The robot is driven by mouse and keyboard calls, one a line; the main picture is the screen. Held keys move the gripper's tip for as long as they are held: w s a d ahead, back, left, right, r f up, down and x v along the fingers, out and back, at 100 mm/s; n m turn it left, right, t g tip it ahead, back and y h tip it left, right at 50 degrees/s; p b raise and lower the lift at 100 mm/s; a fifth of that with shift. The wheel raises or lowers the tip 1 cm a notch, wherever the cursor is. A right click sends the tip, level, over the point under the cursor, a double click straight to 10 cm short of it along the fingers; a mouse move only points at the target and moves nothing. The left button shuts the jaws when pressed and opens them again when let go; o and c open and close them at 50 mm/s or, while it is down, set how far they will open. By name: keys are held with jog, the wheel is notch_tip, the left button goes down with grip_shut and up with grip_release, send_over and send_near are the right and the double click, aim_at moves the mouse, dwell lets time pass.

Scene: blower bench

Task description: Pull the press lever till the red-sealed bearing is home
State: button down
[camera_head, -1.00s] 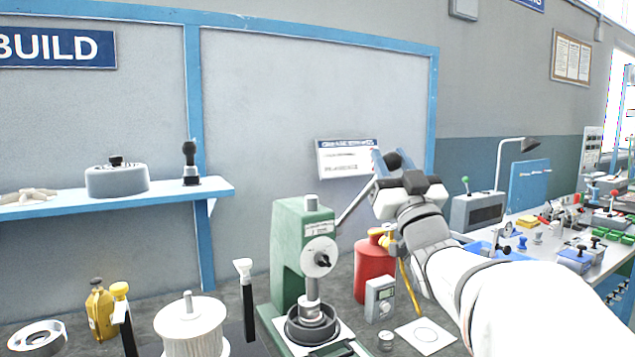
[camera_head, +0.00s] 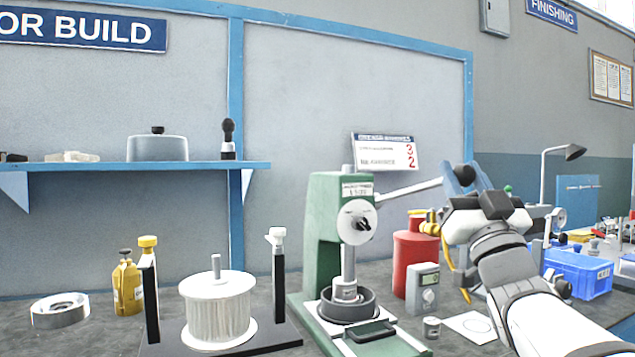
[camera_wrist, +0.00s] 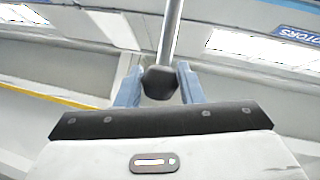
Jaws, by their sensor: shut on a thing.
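The green arbor press (camera_head: 322,225) stands on the bench. Its lever (camera_head: 408,190) slopes gently up to the right from the white hub (camera_head: 357,221). My gripper (camera_head: 463,178) has its blue fingers around the black knob at the lever's end. In the wrist view, the knob (camera_wrist: 160,83) sits between the two fingers and the lever rod rises behind it. The ram (camera_head: 348,262) reaches down to a grey cylindrical piece (camera_head: 346,291) in a dark round housing (camera_head: 347,306). No red seal shows, so I cannot tell how deep the bearing sits.
A red canister (camera_head: 412,262) and a grey meter (camera_head: 422,288) stand close to the right of the press. A rotor on a black stand (camera_head: 218,310) and a yellow bottle (camera_head: 126,285) are to the left. A blue bin (camera_head: 578,272) is farther right.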

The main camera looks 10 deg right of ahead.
jog(key=shift+s+d+f+b, duration=0.1)
jog(key=shift+s+f+b, duration=0.05)
jog(key=shift+f+b, duration=1)
jog(key=shift+s+d+f+b, duration=0.1)
jog(key=shift+f+b, duration=0.65)
jog(key=shift+f, duration=0.7)
jog(key=c, duration=1.3)
grip_release()
jog(key=shift+o, duration=1.4)
jog(key=shift+r, duration=0.15)
jog(key=shift+r+p, duration=2.4)
jog(key=shift+r, duration=2.6)
